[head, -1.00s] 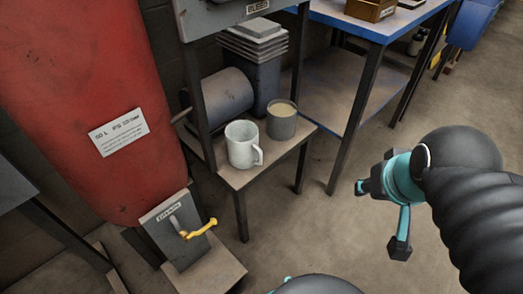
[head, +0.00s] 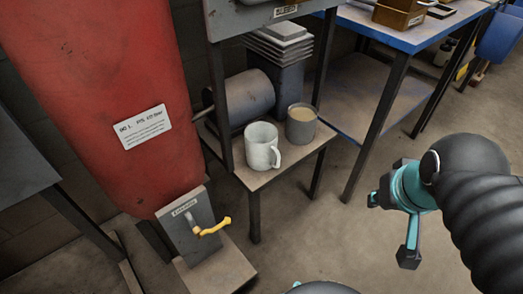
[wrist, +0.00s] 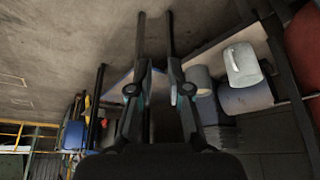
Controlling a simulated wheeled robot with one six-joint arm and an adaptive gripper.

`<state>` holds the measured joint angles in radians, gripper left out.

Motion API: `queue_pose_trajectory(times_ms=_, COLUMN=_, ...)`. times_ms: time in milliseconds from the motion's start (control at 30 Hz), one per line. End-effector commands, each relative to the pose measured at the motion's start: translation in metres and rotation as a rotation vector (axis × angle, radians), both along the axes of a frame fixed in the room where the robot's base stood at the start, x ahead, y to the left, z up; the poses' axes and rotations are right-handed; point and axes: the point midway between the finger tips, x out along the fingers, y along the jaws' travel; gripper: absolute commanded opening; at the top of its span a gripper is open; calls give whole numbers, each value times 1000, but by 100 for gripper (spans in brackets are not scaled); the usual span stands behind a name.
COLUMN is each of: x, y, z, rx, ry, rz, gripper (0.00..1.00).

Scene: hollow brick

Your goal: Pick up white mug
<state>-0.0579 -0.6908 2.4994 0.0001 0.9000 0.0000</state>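The white mug (head: 262,146) stands upright near the front edge of a small low shelf (head: 262,178), its handle on the right side. It also shows in the wrist view (wrist: 243,64), at the upper right, beyond and to the right of my fingers. My gripper (head: 390,226) is to the right of the shelf in the head view, well apart from the mug. In the wrist view my gripper (wrist: 156,90) has its two fingers spread with nothing between them.
A grey cup with tan contents (head: 301,125) stands just right of the mug. A blue-edged table (head: 385,35) is at the back right.

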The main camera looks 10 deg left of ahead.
Motion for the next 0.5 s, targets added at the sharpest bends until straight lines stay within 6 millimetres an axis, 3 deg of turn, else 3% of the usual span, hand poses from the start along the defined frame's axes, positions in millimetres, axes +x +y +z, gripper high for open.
queue_pose_trajectory(times_ms=300, x=56, y=53, z=-16, rx=-19, ry=174, rz=147, gripper=18)
queue_pose_trajectory(times_ms=500, x=97, y=96, z=-24, rx=-7, ry=268, rz=120, gripper=18)
